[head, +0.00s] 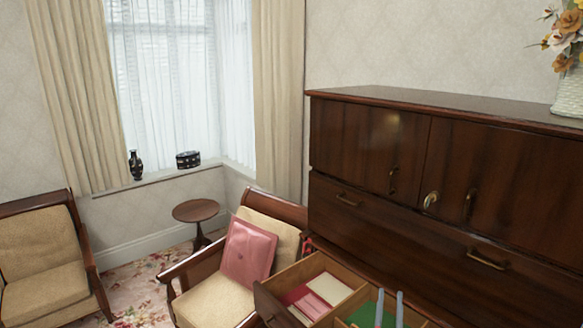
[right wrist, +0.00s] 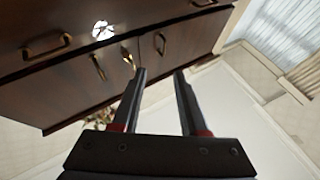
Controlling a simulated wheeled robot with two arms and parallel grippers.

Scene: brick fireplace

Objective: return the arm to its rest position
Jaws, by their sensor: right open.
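The tips of my right gripper (head: 389,296) show at the bottom of the head view, as two grey-blue fingers pointing up in front of an open drawer. In the right wrist view my right gripper (right wrist: 160,76) has its two fingers well apart, with nothing between them. The rest of the right arm is out of sight below the head view's edge. My left gripper and arm are in neither view.
A dark wooden cabinet (head: 370,150) fills the right side. Its open drawer (head: 345,306) holds pink, white and green items. An armchair (head: 218,302) with a pink cushion (head: 247,250) stands left of it. A round side table (head: 196,211) is farther back.

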